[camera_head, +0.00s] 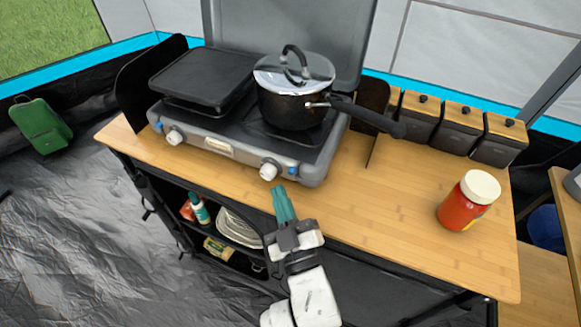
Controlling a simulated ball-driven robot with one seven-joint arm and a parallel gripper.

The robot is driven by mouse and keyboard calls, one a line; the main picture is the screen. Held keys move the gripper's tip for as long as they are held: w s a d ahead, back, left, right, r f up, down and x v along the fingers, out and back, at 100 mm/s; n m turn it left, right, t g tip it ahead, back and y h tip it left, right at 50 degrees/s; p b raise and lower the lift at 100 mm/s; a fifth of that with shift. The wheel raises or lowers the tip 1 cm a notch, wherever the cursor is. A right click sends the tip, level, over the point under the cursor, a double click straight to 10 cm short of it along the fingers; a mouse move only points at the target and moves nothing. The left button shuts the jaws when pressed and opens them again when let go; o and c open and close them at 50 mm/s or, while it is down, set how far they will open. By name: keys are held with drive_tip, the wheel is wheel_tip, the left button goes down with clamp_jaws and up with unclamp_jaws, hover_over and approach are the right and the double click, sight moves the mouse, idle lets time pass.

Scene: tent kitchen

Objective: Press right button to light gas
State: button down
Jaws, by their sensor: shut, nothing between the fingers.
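The gas stove (225,148) stands on the wooden counter with its lid raised behind it. On its front are a left white knob (174,136) and a right white knob (269,170). A small blue button (292,171) sits just right of the right knob; another blue button (158,127) is beside the left knob. My gripper (284,203), with teal fingers, is shut and empty. In the picture its tips are just below the right knob and right button, at the counter's front edge. I cannot tell whether they touch the stove.
A lidded black pot (285,105) sits on the right burner, its handle reaching right. A griddle (203,75) covers the left burner. A red jar (466,205) and several dark canisters (458,128) stand on the right. The counter (385,190) between stove and jar is clear.

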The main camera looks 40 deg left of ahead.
drive_tip(key=shift+w+a+f, duration=0.1)
drive_tip(key=shift+w+a, duration=0.15)
drive_tip(key=shift+w, duration=0.8)
drive_tip(key=shift+w, duration=0.1)
idle(1.3)
drive_tip(key=shift+w+a, duration=0.1)
drive_tip(key=shift+w, duration=0.2)
drive_tip(key=shift+w+a, duration=0.1)
drive_tip(key=shift+w, duration=0.3)
idle(0.6)
drive_tip(key=shift+s, duration=0.15)
drive_tip(key=shift+s+d, duration=0.2)
drive_tip(key=shift+s, duration=0.5)
drive_tip(key=shift+s+b, duration=0.1)
drive_tip(key=shift+b, duration=0.2)
